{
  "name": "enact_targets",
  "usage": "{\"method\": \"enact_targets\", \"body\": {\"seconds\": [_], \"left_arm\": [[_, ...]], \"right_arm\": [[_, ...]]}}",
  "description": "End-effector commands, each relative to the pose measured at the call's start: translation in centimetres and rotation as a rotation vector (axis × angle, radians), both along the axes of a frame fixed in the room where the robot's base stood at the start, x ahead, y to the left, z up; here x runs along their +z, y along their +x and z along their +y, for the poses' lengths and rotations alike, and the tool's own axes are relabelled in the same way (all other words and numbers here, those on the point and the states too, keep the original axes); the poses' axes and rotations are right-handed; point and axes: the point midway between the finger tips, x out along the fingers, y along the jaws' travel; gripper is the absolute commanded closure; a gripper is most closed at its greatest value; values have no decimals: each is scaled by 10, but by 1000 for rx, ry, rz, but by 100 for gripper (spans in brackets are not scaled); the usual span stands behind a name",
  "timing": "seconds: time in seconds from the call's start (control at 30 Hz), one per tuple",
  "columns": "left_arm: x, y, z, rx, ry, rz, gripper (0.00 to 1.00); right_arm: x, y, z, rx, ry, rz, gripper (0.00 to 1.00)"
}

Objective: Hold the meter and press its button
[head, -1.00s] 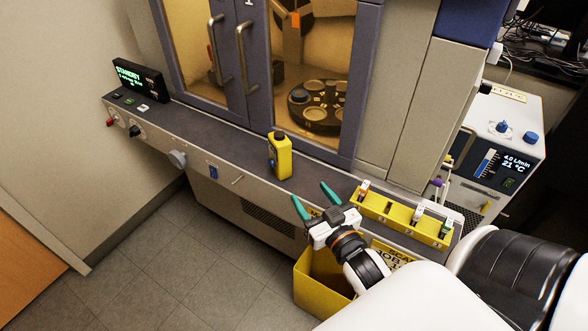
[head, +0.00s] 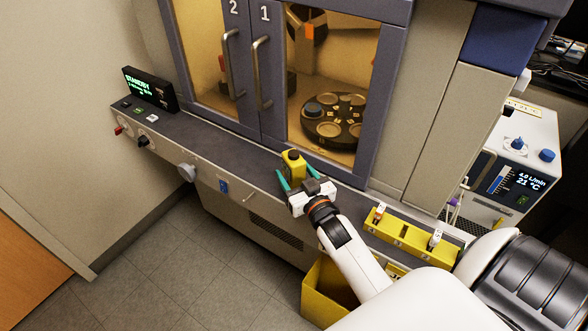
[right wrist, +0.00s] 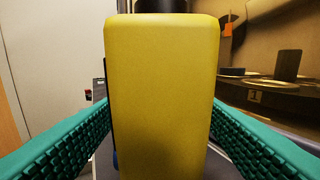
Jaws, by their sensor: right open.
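The yellow meter (head: 293,167) with a black top stands upright on the grey ledge in front of the cabinet doors. My right gripper (head: 297,181) is at the meter, with its green fingers open on either side of it. In the right wrist view the meter (right wrist: 162,90) fills the middle, between the two spread fingers, with visible gaps to the side fingertips. Its lower part is hidden by the gripper in the head view. Its button cannot be made out. My left gripper is not in view.
Cabinet doors with handles (head: 262,72) stand behind the ledge (head: 215,145). A standby display (head: 150,88) is at the ledge's left end. A yellow rack (head: 410,235) is to the right, and a yellow bin (head: 322,298) is below. The ledge left of the meter is clear.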

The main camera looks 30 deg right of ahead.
Motion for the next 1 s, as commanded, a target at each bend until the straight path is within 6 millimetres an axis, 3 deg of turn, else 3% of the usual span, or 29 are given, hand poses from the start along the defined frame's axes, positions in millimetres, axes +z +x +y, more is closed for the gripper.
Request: {"method": "enact_targets", "body": {"seconds": [0.1,0.4,0.73,0.77,0.97,1.0], "left_arm": [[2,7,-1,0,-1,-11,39],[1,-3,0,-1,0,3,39],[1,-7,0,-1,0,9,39],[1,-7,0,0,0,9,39],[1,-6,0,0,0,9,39],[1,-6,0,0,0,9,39]], "right_arm": [[0,7,-1,0,-1,0,38],[0,9,-1,0,0,0,38],[0,9,-1,0,0,0,91],[0,9,-1,0,0,0,67],[0,9,-1,0,0,1,100],[0,9,-1,0,0,1,100]]}}
